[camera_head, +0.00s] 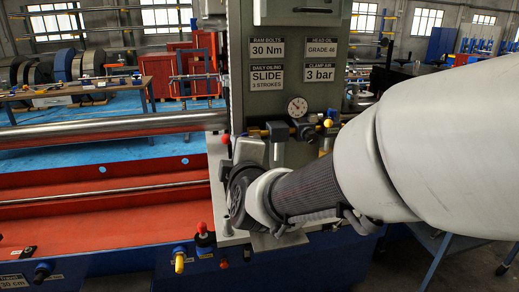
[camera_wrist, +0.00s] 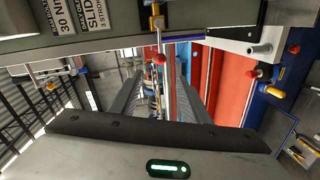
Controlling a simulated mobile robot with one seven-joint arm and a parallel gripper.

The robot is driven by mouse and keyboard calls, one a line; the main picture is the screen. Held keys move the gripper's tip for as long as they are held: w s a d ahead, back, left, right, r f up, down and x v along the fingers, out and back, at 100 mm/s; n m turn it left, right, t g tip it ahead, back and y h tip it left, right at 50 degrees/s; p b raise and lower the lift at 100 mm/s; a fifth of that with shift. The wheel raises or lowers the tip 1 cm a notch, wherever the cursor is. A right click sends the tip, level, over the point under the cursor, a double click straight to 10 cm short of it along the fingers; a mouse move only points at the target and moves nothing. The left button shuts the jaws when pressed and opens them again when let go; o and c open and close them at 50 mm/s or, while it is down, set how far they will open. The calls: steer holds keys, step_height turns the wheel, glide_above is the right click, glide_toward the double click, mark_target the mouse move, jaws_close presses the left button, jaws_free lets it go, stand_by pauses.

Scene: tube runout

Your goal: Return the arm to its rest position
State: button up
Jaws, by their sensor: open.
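My arm (camera_head: 300,185) reaches in from the right in the head view, across the front of the grey machine column (camera_head: 300,85). Its wrist end (camera_head: 240,195) is low beside the column, above the front edge of the machine bed. The fingers are hidden behind the wrist there. In the wrist view my gripper (camera_wrist: 158,70) shows two dark fingers standing apart, with nothing seen held between them. A green light shows on the gripper body below them.
A pressure gauge (camera_head: 297,107) and brass valve fittings sit on the column close to my arm. A red knob (camera_head: 201,228) and a yellow-handled lever (camera_head: 179,260) stand at the bed's front edge. The red bed (camera_head: 110,215) and a long steel tube (camera_head: 100,130) extend left.

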steer(key=shift+s, duration=0.25)
steer(key=shift+d+r, duration=0.1)
steer(key=s+d+r+m+g+h+p, duration=0.2)
steer(key=s+d+m+g+p, duration=0.2)
steer(key=s+d+m, duration=0.5)
steer(key=s+d+r+m+g+h+p, duration=0.2)
steer(key=s+d+m+g+p, duration=0.3)
steer(key=s+d, duration=0.8)
steer(key=s+r+m+p, duration=0.1)
steer(key=m+p, duration=0.1)
steer(key=m, duration=0.2)
steer(key=shift+s+d+r+m+g+h+p, duration=0.15)
steer(key=shift+d+m+g+h+p, duration=0.15)
steer(key=shift+p, duration=0.1)
